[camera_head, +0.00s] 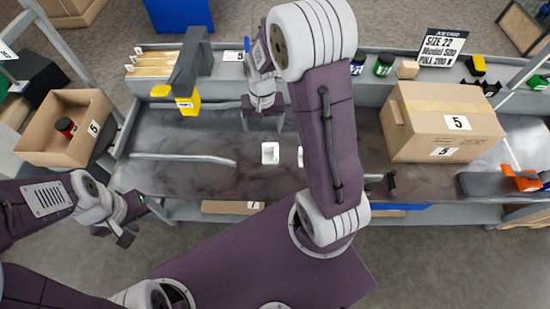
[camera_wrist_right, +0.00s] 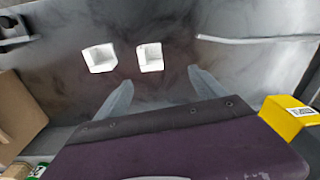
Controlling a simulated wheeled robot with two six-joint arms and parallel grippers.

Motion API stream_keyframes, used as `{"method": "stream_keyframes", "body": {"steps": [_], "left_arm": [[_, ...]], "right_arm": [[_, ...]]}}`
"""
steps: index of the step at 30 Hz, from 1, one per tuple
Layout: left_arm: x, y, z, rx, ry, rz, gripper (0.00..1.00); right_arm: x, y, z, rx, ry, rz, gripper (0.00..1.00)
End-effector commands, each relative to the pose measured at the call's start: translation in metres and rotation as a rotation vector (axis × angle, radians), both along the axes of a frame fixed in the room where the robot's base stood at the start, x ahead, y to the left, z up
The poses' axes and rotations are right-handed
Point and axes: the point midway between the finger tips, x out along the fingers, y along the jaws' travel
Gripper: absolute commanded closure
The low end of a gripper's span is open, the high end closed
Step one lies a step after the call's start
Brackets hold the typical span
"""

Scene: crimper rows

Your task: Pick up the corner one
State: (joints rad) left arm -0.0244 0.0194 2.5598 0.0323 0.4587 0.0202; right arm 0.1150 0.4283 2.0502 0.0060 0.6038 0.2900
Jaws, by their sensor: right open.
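Two small white square pieces with raised edges lie on the dark grey bench (camera_head: 200,180). In the head view one white piece (camera_head: 270,153) is in full view. The other white piece (camera_head: 300,157) is mostly hidden behind my right arm. The right wrist view shows both, the left one (camera_wrist_right: 98,57) and the right one (camera_wrist_right: 150,57), side by side and apart. My right gripper (camera_head: 263,125) is open and empty, its fingers (camera_wrist_right: 159,77) pointing toward the pieces without touching them. My left gripper (camera_head: 134,222) is off the bench's front left; its fingers are too small to judge.
A closed cardboard box (camera_head: 440,120) stands on the right of the bench. An open box (camera_head: 70,130) holds a dark red-and-black item at left. A grey bar (camera_head: 185,158) lies front left. Several small containers line the back shelf.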

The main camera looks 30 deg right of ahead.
Motion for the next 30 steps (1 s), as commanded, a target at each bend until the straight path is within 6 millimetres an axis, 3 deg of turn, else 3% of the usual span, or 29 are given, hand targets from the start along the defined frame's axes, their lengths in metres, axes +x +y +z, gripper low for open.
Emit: {"method": "stream_keyframes", "body": {"steps": [1,6,14,19,24,30], "left_arm": [[0.0,0.0,-0.019,0.0,0.0,0.0,0.64],[0.0,0.0,-0.04,0.0,0.0,0.0,0.64],[0.0,0.0,-0.04,0.0,0.0,0.0,0.64],[0.0,0.0,-0.048,0.0,0.0,0.0,0.64],[0.0,0.0,-0.05,0.0,0.0,0.0,0.64],[0.0,0.0,-0.06,0.0,0.0,0.0,0.64]], "right_arm": [[0.006,-0.008,-0.028,0.002,0.015,-0.029,0.2],[0.016,-0.027,-0.072,0.005,0.051,-0.097,0.2],[0.017,-0.031,-0.083,0.007,0.061,-0.11,0.2],[0.016,-0.031,-0.111,0.006,0.062,-0.109,0.2],[0.016,-0.031,-0.121,0.007,0.061,-0.109,0.2],[0.016,-0.03,-0.157,0.007,0.061,-0.108,0.2]]}}
